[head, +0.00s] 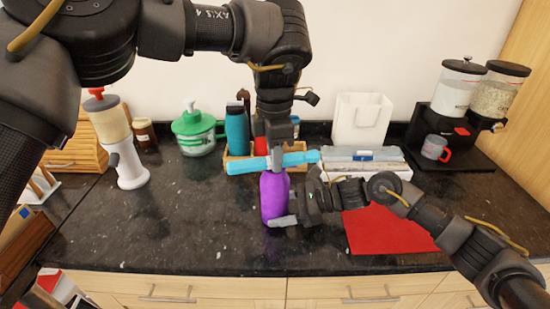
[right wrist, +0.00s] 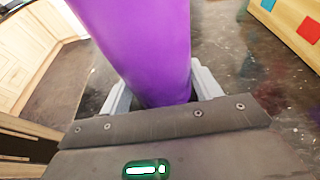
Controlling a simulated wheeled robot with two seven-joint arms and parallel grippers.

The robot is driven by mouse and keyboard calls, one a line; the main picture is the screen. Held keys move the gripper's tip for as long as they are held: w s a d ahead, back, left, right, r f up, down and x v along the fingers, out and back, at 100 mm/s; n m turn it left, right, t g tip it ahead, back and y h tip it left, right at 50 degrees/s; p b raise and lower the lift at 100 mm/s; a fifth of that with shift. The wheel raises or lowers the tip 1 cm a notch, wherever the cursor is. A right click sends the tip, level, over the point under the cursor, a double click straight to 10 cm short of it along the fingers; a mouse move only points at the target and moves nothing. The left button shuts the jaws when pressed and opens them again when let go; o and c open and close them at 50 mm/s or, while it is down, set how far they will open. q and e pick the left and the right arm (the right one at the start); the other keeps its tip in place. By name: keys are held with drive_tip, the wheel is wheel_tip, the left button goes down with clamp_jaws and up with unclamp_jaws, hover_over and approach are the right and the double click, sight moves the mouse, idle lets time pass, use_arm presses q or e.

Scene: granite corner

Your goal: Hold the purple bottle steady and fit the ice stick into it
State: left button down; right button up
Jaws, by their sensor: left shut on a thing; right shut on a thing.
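The purple bottle (head: 274,196) stands upright on the dark counter. My right gripper (head: 284,220) is shut on its lower part; in the right wrist view the bottle (right wrist: 140,45) fills the space between the two fingers. The light blue ice stick (head: 246,167) lies roughly level across the bottle's top in the head view. My left gripper (head: 276,158) points down and is shut on the stick's middle. The bottle's mouth is hidden behind the stick and gripper, so I cannot tell whether they touch.
A red mat (head: 388,231) lies right of the bottle. Behind stand a teal bottle (head: 237,130), a green-lidded jar (head: 196,135), a white bag (head: 361,118) and a flat stack (head: 365,168). A white dispenser (head: 130,168) stands left. The counter's front left is clear.

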use_arm(q)
drive_tip(key=shift+r, duration=0.4)
drive_tip(key=r, duration=0.2)
drive_tip(key=shift+s+r, duration=0.3)
drive_tip(key=shift+s, duration=0.1)
drive_tip(key=s, duration=1.7)
drive_tip(key=d+r+m+h, duration=0.2)
drive_tip(key=d+m+h, duration=0.15)
drive_tip(key=d, duration=0.25)
drive_tip(key=w+a+r+h, duration=0.4)
drive_tip(key=w+h, duration=0.3)
drive_tip(key=w, duration=0.2)
drive_tip(key=w+a+r+g+h, duration=0.1)
drive_tip(key=w+a+r+h, duration=0.3)
drive_tip(key=w+h, duration=0.3)
drive_tip(key=shift+w+r, duration=0.35)
drive_tip(key=shift+w, duration=0.7)
drive_tip(key=shift+h, duration=0.25)
